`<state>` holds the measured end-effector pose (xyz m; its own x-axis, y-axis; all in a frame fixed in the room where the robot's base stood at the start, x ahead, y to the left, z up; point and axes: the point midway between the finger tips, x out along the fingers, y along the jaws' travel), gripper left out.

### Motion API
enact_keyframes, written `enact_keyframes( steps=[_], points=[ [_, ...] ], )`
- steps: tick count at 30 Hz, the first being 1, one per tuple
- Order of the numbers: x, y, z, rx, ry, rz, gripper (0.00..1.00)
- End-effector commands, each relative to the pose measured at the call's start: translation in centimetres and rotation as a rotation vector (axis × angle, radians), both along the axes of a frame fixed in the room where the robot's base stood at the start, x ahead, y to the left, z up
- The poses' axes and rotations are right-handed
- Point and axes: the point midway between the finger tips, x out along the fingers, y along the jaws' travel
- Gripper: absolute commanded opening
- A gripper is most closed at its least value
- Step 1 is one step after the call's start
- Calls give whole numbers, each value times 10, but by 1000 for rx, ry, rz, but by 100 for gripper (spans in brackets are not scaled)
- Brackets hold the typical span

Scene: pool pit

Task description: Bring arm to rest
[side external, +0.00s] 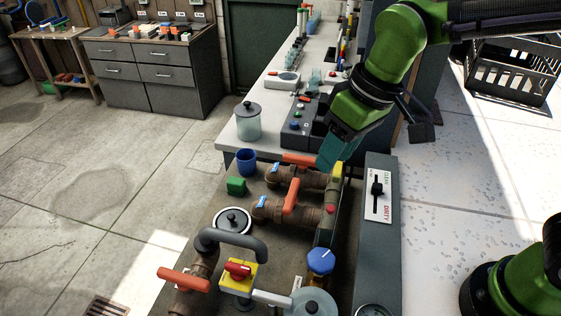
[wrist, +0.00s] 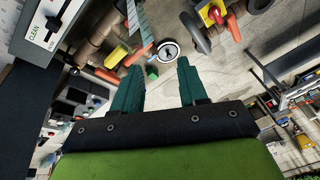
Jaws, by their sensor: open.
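My gripper (side external: 334,152) has teal fingers and hangs from my green arm above the far right part of the pipe bench in the side external view. In the wrist view my gripper (wrist: 158,88) shows two teal fingers spread apart with nothing between them. Brown pipes with orange handles (side external: 291,195) lie below and to the left of it. How close the fingertips are to the far orange handle (side external: 300,159) I cannot tell.
A grey panel with a CLEAN/DIRTY slider (side external: 378,188) stands right of the pipes. A blue cup (side external: 246,161), a green block (side external: 236,186) and a round black-and-white lid (side external: 233,221) sit at left. A lidded jar (side external: 248,121) stands on the white counter (side external: 318,55). A black crate (side external: 512,72) is far right.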

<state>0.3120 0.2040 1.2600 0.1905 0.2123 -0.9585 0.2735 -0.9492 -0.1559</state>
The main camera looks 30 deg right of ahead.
Motion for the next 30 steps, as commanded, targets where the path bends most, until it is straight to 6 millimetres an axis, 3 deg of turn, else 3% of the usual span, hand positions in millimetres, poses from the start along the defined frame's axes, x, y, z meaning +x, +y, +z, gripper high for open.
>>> enact_keyframes(
  steps=[1,6,12,18,30],
  points=[
    [-8,-28,5,33,-30,-80,43],
    [-38,-99,5,131,-126,-323,43],
    [-70,-150,2,200,-228,-524,43],
    [-76,-170,15,217,-303,-602,43],
    [-76,-171,14,214,-300,-605,43]
  ],
)
